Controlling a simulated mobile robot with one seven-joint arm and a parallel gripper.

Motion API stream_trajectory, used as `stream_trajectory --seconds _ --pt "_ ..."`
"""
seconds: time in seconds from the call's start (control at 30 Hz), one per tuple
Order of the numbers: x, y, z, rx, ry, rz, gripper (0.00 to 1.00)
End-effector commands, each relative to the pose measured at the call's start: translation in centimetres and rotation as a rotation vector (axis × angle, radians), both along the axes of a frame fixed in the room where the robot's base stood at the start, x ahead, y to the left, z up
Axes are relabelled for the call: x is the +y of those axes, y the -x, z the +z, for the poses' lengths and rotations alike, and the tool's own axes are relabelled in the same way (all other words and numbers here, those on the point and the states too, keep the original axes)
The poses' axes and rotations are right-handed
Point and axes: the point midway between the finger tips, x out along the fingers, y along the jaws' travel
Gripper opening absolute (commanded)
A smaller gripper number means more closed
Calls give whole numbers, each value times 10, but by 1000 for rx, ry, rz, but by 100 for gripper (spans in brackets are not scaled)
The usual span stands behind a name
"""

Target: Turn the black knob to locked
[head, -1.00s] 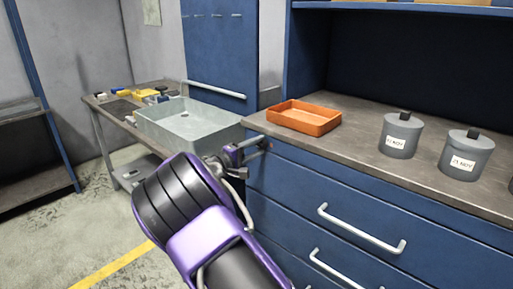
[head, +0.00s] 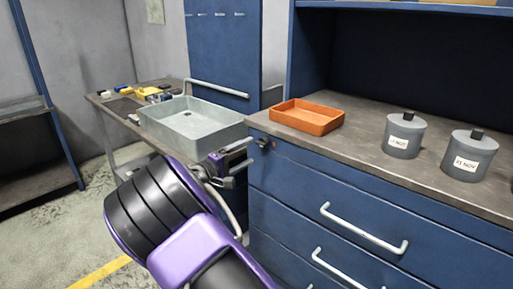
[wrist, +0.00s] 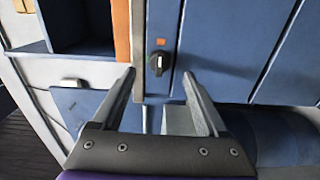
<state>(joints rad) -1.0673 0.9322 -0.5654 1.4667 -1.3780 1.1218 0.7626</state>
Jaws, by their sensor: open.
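The black knob (head: 263,143) is on the blue drawer cabinet's (head: 330,172) upper left front corner, just under the worktop. In the wrist view the knob (wrist: 158,63) lies between and beyond my fingertips, with a pale mark on its face running roughly along the picture's vertical. A small orange-red patch (wrist: 161,42) is on the panel beside it. My gripper (head: 240,160) is open and empty, just left of the knob and apart from it; its two fingers also show in the wrist view (wrist: 159,78). I cannot read any locked label.
An orange tray (head: 328,127) and grey lidded canisters (head: 404,134) stand on the worktop. Silver drawer handles (head: 362,232) stick out of the cabinet front. A grey basin (head: 160,124) sits on the bench at left. The floor at left is open.

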Motion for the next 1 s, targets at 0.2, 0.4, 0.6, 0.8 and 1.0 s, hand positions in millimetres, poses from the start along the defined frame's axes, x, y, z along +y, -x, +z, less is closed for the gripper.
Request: stream_trajectory --seconds 0.2,0.4,0.6,0.8,1.0 --pt "35 44 1 1 -1 3 76" --pt "58 74 1 0 -1 1 76" --pt "69 88 0 0 0 0 76" --pt "70 90 0 0 0 -1 76" --pt "69 89 3 1 -2 -1 76"
